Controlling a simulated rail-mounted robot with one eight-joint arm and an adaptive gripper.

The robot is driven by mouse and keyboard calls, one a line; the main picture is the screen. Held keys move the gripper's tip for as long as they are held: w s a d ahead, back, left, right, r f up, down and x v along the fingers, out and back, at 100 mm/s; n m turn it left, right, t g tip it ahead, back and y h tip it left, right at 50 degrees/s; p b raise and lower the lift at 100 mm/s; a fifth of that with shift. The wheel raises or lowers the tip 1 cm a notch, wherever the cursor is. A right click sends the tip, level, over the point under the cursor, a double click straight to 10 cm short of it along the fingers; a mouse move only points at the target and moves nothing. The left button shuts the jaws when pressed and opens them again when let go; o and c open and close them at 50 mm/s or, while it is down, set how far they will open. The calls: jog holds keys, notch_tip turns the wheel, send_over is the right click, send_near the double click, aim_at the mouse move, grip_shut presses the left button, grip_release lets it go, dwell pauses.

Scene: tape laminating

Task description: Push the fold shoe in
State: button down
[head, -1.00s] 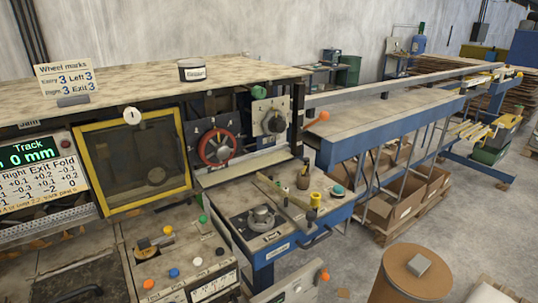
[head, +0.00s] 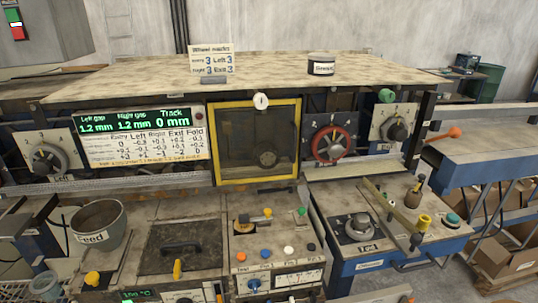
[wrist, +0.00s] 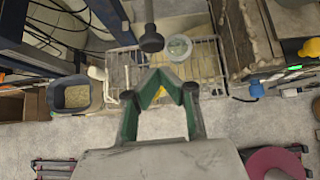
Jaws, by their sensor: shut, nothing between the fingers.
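I cannot tell for sure which part is the fold shoe; no part is plainly marked with that name. The laminating machine shows in the head view, with a yellow-framed window (head: 255,142) in its middle. A red handwheel (head: 332,144) and a dial (head: 397,131) with a dark knob are right of the window. A lever with an orange tip (head: 454,133) sticks out at the far right. The lit display (head: 138,136) has a column headed Fold. My gripper (wrist: 161,88) shows only in the wrist view, shut and empty, over a wire basket and the floor, apart from the machine's controls.
A grey pot marked Feed (head: 98,222) stands at the front left. A bench with a round gauge (head: 359,227) and tools juts out at the right.

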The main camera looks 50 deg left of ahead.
aim_at(3, 233)
jog(key=shift+w+a, duration=0.5)
jog(key=shift+a, duration=0.4)
jog(key=w+a, duration=0.2)
jog(key=a, duration=0.1)
jog(key=w+a, duration=0.2)
jog(key=a, duration=0.2)
jog(key=w+a+b, duration=0.1)
jog(key=w+a, duration=0.1)
jog(key=a, duration=0.1)
jog(key=shift+a, duration=0.4)
jog(key=shift+w+a+r, duration=0.1)
jog(key=shift+a+r, duration=0.1)
jog(key=shift+a, duration=0.1)
